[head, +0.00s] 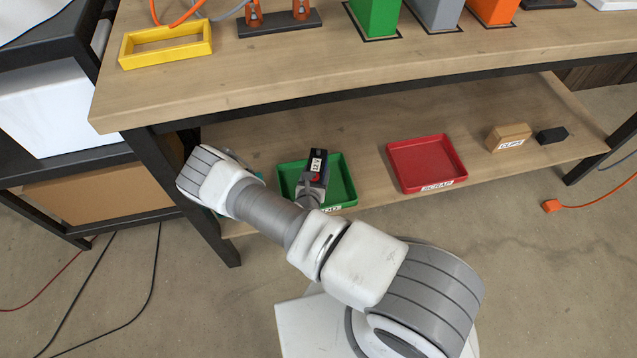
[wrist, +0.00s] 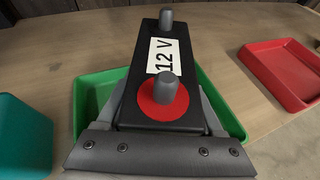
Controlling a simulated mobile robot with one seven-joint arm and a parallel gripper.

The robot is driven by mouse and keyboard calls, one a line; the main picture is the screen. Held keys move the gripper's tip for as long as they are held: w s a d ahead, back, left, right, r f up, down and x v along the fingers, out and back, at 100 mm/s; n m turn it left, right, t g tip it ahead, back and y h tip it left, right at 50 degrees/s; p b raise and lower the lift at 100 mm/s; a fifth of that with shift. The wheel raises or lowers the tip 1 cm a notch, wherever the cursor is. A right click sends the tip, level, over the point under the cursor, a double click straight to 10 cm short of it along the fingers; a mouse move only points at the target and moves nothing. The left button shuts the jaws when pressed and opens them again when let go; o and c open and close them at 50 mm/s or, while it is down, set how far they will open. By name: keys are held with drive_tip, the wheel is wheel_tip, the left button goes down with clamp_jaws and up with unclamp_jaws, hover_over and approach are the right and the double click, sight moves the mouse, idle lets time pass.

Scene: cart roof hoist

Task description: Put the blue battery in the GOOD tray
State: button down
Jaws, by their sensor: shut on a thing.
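My gripper (head: 310,193) is shut on a battery (head: 317,165) with a black top, a "12 V" label and a red ring around one terminal. The battery also shows in the wrist view (wrist: 150,88), between the two fingers (wrist: 160,118); no blue shows on it, and its lower sides are hidden. It is over the green tray (head: 345,170) on the lower shelf, whose label is partly hidden and ends in "OD". The tray also shows behind the battery in the wrist view (wrist: 88,108). Whether the battery touches the tray floor I cannot tell.
A red SCRAP tray (head: 428,163) stands empty to the right. A labelled tan box (head: 508,137) and a small black block (head: 552,135) lie farther right. A teal container (wrist: 22,140) is left of the green tray. The workbench top (head: 300,65) overhangs the shelf.

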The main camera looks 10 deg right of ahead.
drive_tip(key=shift+w+f, duration=0.15)
drive_tip(key=shift+w, duration=0.35)
drive_tip(key=shift+f+b, duration=1.2)
drive_tip(key=shift+f, duration=0.7)
drive_tip(key=shift+f, duration=0.1)
unclamp_jaws()
drive_tip(key=shift+s+f, duration=0.1)
drive_tip(key=shift+f, duration=0.05)
